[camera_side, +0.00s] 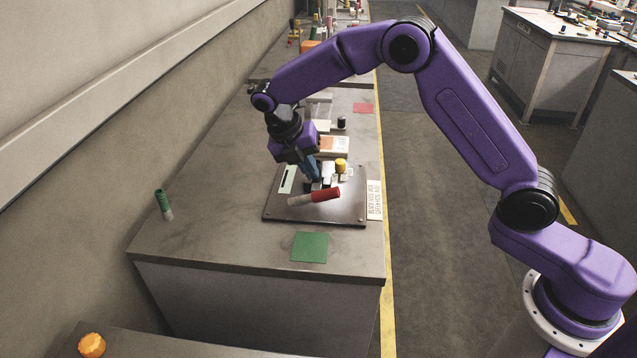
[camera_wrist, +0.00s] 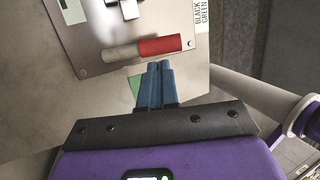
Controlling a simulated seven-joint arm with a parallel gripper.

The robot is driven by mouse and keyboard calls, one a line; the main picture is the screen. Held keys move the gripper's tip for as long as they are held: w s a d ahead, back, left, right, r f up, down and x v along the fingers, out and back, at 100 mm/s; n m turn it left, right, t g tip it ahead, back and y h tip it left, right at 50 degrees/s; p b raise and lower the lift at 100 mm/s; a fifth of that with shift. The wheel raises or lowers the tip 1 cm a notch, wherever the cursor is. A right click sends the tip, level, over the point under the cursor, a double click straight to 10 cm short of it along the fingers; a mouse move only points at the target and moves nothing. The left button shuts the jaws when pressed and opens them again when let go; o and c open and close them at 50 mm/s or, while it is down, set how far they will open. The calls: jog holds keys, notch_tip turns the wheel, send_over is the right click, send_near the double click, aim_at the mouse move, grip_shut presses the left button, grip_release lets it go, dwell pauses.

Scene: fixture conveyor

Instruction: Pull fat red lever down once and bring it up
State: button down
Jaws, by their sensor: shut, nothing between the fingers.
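The fat red lever (camera_side: 325,194) sticks out from a dark fixture plate (camera_side: 345,214) on the bench, with a pale grey section at its left end. In the wrist view the lever's red part (camera_wrist: 160,46) lies across the picture just beyond my fingertips. My gripper (camera_side: 313,178) is shut with blue fingers together and empty. In the wrist view the gripper (camera_wrist: 157,66) points at the lever's red part; whether it touches cannot be told. In the side view the fingers are behind the lever, partly hidden.
A yellow-topped knob (camera_side: 341,166) stands on the plate near the lever. A green square (camera_side: 309,247) lies on the bench in front. A printed label (camera_side: 374,200) lies right of the plate.

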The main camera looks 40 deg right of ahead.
aim_at(329, 194)
jog(key=shift+x, duration=2.75)
jog(key=shift+s+d+f+t+y, duration=0.35)
jog(key=shift+s+f+t+y, duration=0.05)
jog(key=shift+f, duration=0.05)
jog(key=shift+s+d+f, duration=0.25)
jog(key=shift+f, duration=0.4)
jog(key=shift+s+d+f, duration=0.25)
jog(key=shift+f, duration=0.35)
